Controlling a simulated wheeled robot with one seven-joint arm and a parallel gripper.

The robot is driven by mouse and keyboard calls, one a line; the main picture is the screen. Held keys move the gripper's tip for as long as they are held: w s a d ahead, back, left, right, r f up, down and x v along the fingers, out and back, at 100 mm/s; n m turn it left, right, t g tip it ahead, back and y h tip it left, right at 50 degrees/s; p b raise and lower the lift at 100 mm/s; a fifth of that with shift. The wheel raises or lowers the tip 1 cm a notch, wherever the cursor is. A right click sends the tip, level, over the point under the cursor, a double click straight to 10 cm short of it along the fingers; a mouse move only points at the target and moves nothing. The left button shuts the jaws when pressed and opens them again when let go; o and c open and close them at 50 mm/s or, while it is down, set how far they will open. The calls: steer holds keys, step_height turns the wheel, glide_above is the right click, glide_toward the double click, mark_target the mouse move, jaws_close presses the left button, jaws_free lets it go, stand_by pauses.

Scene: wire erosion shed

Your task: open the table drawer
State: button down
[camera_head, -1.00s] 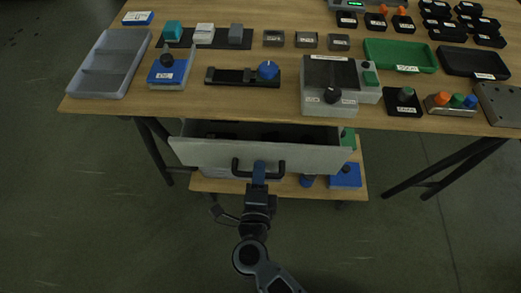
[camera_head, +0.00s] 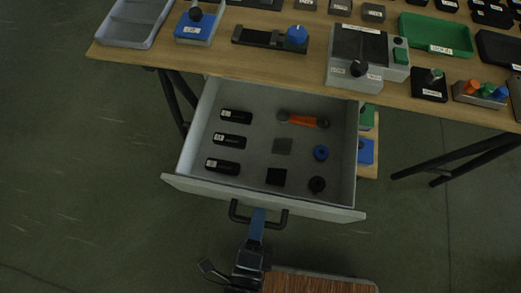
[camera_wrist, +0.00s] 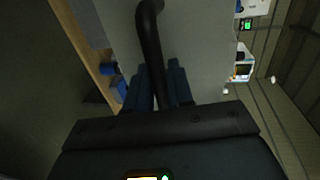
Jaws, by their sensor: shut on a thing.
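The grey table drawer (camera_head: 200,183) is pulled far out from under the wooden table. Its black bar handle (camera_head: 276,221) is on the front panel. My gripper (camera_head: 258,217) is shut on the middle of the handle, its blue fingers on the bar. In the wrist view my gripper's blue fingers (camera_wrist: 160,88) close around the black handle (camera_wrist: 151,40), in front of the pale drawer front (camera_wrist: 205,50). Inside the drawer lie several black labelled blocks (camera_head: 229,141), an orange-and-grey tool (camera_head: 303,120), a blue round part (camera_head: 320,153) and dark small pieces (camera_head: 276,177).
The table top (camera_head: 265,58) holds a grey tray (camera_head: 131,22), a grey box with a black knob (camera_head: 355,82), a green tray (camera_head: 437,36) and other parts. A lower shelf (camera_head: 368,171) shows at right. A brown slatted board (camera_head: 315,283) lies at the bottom. Floor left is clear.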

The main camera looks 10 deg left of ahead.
steer(key=shift+s, duration=0.25)
steer(key=c, duration=1.2)
jaws_free()
steer(key=shift+s, duration=0.1)
steer(key=v, duration=0.7)
steer(key=shift+s+r+b, duration=0.1)
steer(key=shift+s+b, duration=0.2)
